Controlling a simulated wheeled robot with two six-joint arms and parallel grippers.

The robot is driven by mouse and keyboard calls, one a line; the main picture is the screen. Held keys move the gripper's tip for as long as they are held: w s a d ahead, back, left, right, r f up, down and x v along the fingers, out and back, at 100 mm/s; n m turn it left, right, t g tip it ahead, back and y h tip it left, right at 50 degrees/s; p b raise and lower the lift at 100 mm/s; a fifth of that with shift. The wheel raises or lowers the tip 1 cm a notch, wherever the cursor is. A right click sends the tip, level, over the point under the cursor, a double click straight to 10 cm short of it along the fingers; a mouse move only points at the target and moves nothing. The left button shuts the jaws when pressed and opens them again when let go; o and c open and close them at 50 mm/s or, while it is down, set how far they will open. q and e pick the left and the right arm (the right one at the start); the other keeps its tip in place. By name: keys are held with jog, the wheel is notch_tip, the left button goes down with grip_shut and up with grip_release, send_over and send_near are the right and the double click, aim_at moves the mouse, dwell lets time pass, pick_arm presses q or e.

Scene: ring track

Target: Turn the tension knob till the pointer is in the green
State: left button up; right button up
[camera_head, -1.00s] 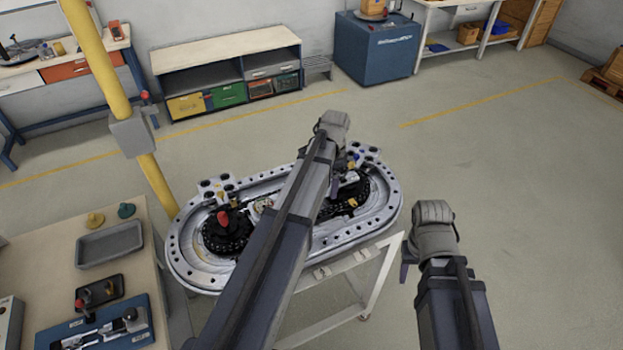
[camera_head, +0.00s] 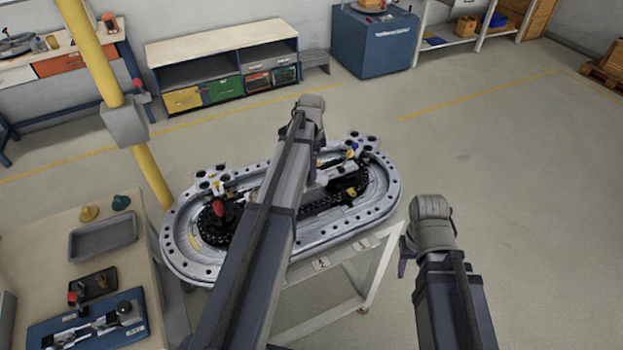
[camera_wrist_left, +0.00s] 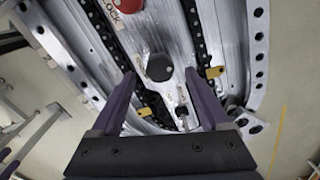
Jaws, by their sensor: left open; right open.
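The oval ring track (camera_head: 385,215) stands on a white stand in the head view. In the left wrist view a round black knob (camera_wrist_left: 159,67) sits on the track's silver centre plate (camera_wrist_left: 150,30), between my left gripper's (camera_wrist_left: 160,78) two purple fingertips. The fingers are open, one to each side of the knob, and I cannot tell how high they are above it. A small slot with a light marking lies just below the knob; no green zone or pointer is readable. My right gripper (camera_head: 403,262) is open and empty, right of the track.
A red lock knob (camera_wrist_left: 128,4) is at the wrist view's top edge; a red knob (camera_head: 218,209) shows at the track's left. Yellow tabs (camera_wrist_left: 214,72) flank the black chain. A bench with a grey tray (camera_head: 103,238) and a yellow post (camera_head: 150,175) stand left.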

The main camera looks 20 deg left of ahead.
pick_arm(q)
notch_tip(320, 180, down, 4)
jog(key=b, duration=0.2)
jog(key=shift+r+b, duration=0.15)
jog(key=shift+b, duration=0.15)
jog(key=shift+r, duration=0.1)
grip_shut()
